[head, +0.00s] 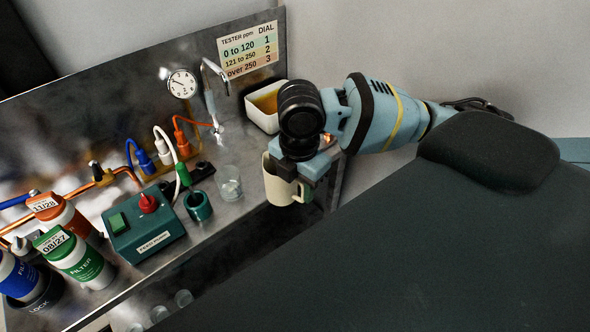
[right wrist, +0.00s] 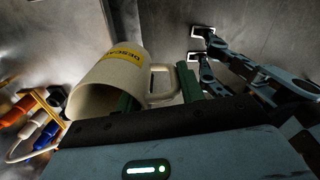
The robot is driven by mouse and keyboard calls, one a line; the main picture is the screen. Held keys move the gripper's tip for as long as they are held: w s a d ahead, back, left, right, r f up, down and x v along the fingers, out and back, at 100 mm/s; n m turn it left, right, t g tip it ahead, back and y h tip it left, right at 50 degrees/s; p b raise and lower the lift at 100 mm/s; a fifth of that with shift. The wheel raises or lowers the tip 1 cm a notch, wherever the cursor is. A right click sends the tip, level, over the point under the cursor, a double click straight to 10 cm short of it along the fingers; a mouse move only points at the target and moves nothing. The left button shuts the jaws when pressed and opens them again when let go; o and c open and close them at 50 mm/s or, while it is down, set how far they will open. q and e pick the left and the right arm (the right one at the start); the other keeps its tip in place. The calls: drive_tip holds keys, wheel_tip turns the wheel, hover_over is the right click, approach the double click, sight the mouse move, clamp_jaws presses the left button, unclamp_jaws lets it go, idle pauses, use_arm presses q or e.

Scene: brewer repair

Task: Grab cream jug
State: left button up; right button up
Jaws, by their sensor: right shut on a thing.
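The cream jug (head: 284,186) is at the front edge of the counter, right of the clear glass. My right gripper (head: 292,172) is shut on it, and the jug hangs close to upright. In the right wrist view the cream jug (right wrist: 112,82) shows a yellow label, partly readable, and its handle. The green fingers of the right gripper (right wrist: 157,92) are at the handle side; the exact contact is partly hidden. My left gripper is not in view.
A clear glass (head: 229,183) and a green ring-shaped holder (head: 198,206) stand left of the jug. A white tub (head: 263,106) is behind it, near the tap (head: 210,92). A green switch box (head: 143,228) and filter cartridges (head: 76,258) fill the left.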

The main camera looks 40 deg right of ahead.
drive_tip(key=shift+s+a+r, duration=0.1)
drive_tip(key=shift+s+a, duration=0.15)
drive_tip(key=shift+s, duration=0.5)
drive_tip(key=shift+s+a+r, duration=0.1)
drive_tip(key=shift+s+a, duration=0.1)
drive_tip(key=shift+s, duration=0.5)
idle(0.6)
